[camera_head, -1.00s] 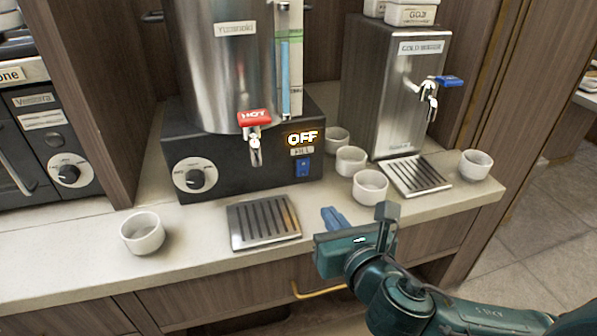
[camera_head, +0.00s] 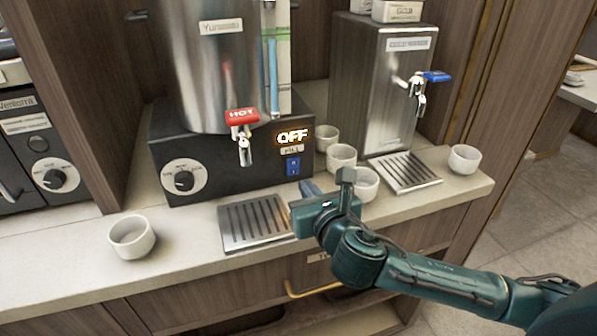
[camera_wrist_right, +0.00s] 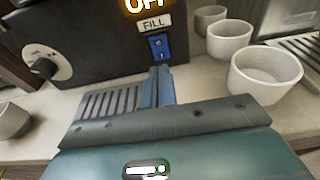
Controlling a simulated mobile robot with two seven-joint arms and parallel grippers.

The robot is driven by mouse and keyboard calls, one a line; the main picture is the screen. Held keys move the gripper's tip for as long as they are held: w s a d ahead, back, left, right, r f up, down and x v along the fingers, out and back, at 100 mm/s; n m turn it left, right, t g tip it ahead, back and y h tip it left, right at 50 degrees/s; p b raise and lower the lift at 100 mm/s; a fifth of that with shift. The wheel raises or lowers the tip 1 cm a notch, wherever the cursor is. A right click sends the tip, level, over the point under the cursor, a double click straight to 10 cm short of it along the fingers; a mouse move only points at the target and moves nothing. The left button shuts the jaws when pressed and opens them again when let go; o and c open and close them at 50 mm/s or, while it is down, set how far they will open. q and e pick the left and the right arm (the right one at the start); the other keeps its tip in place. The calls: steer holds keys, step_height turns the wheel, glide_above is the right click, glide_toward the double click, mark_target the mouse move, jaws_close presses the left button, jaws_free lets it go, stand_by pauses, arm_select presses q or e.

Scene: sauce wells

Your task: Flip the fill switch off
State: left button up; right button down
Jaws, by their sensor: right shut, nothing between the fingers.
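The fill switch (camera_head: 293,165) is a small blue rocker on the black front of the urn's base, under a FILL label (camera_head: 292,150) and a glowing OFF sign (camera_head: 293,137). It also shows in the right wrist view (camera_wrist_right: 158,47). My right gripper (camera_head: 308,187) is shut and empty, just in front of and below the switch. In the right wrist view its fingertips (camera_wrist_right: 159,72) point at the panel just under the switch; I cannot tell whether they touch it. My left gripper is not in view.
A drip tray (camera_head: 232,244) lies left of my right gripper. White cups (camera_head: 368,186) stand close to its right, and one cup (camera_head: 132,237) stands at the left. The urn has a red HOT tap (camera_head: 242,117) and a dial (camera_head: 181,180). A cold-water box (camera_head: 350,85) stands right.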

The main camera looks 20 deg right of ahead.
mark_target(293, 164)
steer(key=w, duration=0.5)
steer(key=shift+w+a+r, duration=0.1)
steer(key=shift+w, duration=0.3)
